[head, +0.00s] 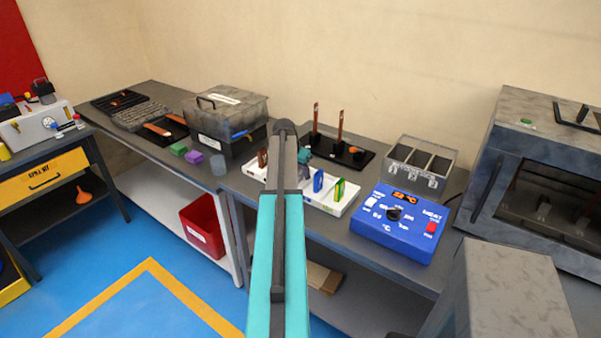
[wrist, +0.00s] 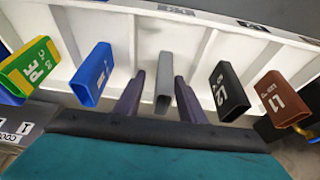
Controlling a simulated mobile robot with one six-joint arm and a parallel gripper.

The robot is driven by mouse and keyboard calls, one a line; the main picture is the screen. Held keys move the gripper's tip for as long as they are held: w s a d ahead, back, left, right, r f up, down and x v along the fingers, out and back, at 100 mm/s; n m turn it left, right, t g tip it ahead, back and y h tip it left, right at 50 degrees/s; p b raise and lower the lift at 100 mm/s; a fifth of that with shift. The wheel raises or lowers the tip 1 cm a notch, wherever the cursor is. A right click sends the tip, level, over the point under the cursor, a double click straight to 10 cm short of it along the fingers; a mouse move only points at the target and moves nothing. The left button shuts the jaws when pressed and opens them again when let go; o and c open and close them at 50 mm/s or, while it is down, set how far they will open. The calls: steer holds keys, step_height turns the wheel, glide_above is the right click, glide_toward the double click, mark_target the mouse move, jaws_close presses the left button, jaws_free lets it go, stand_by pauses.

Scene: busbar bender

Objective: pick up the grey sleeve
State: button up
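The grey sleeve (wrist: 164,78) stands in a slotted white rack (wrist: 205,45), between the blue and black sleeves in the wrist view. My gripper (wrist: 159,92) is open, with one dark finger on each side of the grey sleeve. A gap shows between the sleeve and each finger, so I see no grip. How deep the fingertips reach along the sleeve is hard to tell. In the head view my arm covers the middle of the rack (head: 332,208) and I cannot make out the grey sleeve there.
The blue sleeve (wrist: 93,74) and green-yellow sleeve (wrist: 30,70) stand to the left in the wrist view; the black sleeve (wrist: 228,92) and brown sleeve (wrist: 275,98) stand right.

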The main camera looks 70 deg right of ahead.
mark_target(301, 180)
jaws_close()
steer(key=shift+r, duration=0.15)
steer(key=shift+r+b, duration=0.8)
steer(key=shift+r, duration=0.6)
steer(key=shift+a+r, duration=0.2)
steer(key=s+a+b, duration=0.1)
steer(key=a+b, duration=0.1)
steer(key=a, duration=0.5)
steer(key=s+a+r+b, duration=0.1)
steer(key=s+a+b, duration=0.1)
steer(key=a, duration=0.6)
steer(key=shift+a+r, duration=0.15)
steer(key=shift+r, duration=0.1)
